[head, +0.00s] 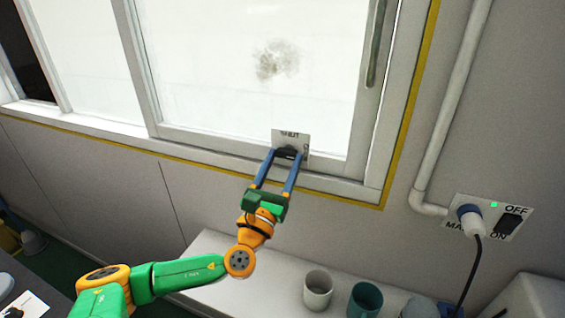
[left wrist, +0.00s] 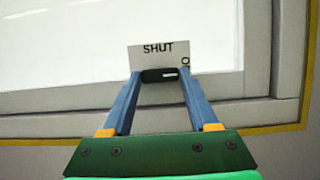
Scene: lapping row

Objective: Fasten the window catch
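The window catch (left wrist: 152,75) is a small dark piece with a white mark at its right end. It sits on a pale plate (left wrist: 150,52) lettered SHUT along the top, with partly hidden lettering on its right side. The catch lies horizontal, the white mark toward the right. It also shows in the head view (head: 287,150), low on the window frame. My left gripper (head: 287,154) reaches up to it, its two blue fingers spread, one on each side of the catch. Whether they press on it I cannot tell. My right gripper is not in view.
A white ledge (head: 240,262) below the window holds a white mug (head: 318,290) and a teal mug (head: 365,300). A switch panel (head: 488,217) with a plug and cable is on the right wall, beside a grey pipe (head: 452,100). The window pane has a smudge (head: 276,60).

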